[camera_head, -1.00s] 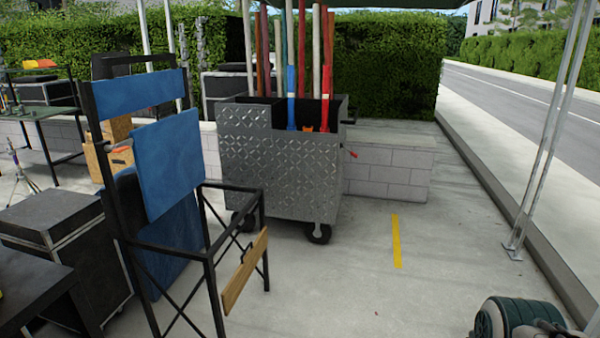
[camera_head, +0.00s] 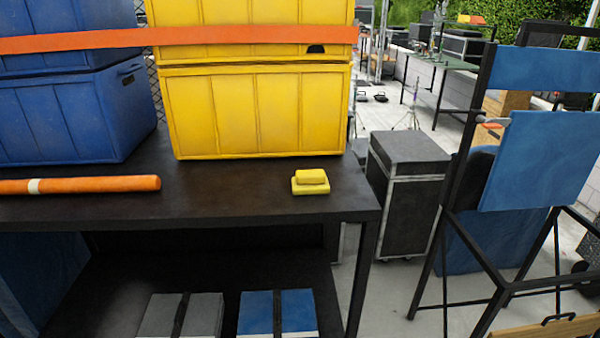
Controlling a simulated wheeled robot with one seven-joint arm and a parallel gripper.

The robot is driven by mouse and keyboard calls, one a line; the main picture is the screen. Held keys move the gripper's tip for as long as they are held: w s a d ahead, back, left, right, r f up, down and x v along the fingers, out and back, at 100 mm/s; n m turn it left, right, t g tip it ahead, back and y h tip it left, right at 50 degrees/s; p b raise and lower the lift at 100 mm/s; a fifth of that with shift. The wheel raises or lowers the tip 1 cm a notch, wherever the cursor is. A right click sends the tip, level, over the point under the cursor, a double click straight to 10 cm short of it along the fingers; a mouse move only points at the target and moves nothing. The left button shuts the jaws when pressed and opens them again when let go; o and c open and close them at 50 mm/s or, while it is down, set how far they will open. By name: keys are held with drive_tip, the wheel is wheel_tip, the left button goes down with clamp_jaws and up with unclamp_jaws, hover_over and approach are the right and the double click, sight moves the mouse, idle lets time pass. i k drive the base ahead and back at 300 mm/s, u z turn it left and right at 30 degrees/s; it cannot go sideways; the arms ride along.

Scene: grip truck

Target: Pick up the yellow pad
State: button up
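A small yellow pad (camera_head: 311,182) lies on the dark table (camera_head: 230,197) near its right front corner. It looks like two stacked yellow blocks, a smaller one on top of a wider one; I cannot tell whether they are one piece. It stands just in front of a large yellow crate (camera_head: 255,110) and apart from it. My gripper is not in view.
Blue crates (camera_head: 65,115) stand left of the yellow crate, with an orange strap (camera_head: 250,35) across them. An orange tube (camera_head: 80,186) lies at the table's left front. Grey and blue items rest on the lower shelf. A black case (camera_head: 408,195) and folding chair (camera_head: 540,160) stand to the right.

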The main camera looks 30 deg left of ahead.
sight(306, 181)
drive_tip(key=u, duration=0.85)
drive_tip(key=i, duration=0.9)
drive_tip(key=u, duration=0.5)
